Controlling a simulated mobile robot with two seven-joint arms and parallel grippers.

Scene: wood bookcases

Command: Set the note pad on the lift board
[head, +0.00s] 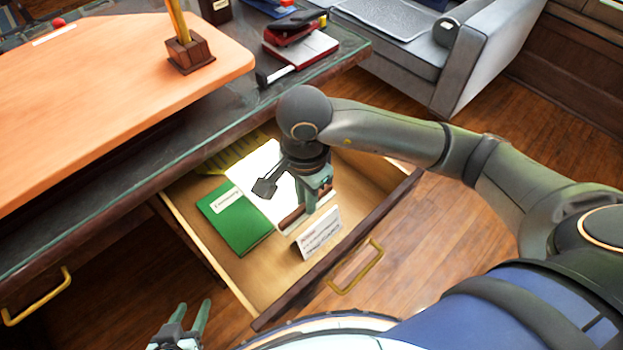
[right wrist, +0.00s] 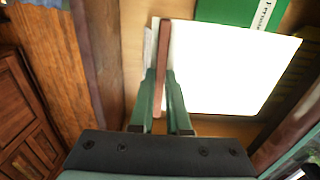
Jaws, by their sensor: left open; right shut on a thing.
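The note pad (head: 262,172), white with a reddish-brown edge strip, is in the open desk drawer. It also shows in the right wrist view (right wrist: 230,65), where the strip lies between the fingers. My right gripper (head: 305,205) reaches down into the drawer and is shut on the strip; it also shows in the right wrist view (right wrist: 158,95). The arm hides part of the pad. The lift board, seemingly the orange wooden board (head: 110,75), is on the desk top. My left gripper (head: 190,318) is open and empty at the bottom, outside the drawer.
A green book (head: 235,218) lies left of the pad, and a white printed card (head: 318,232) stands near the drawer front. A pencil holder (head: 190,52) stands on the board's right corner. A red stapler (head: 292,28) is on the desk. The board's middle is bare.

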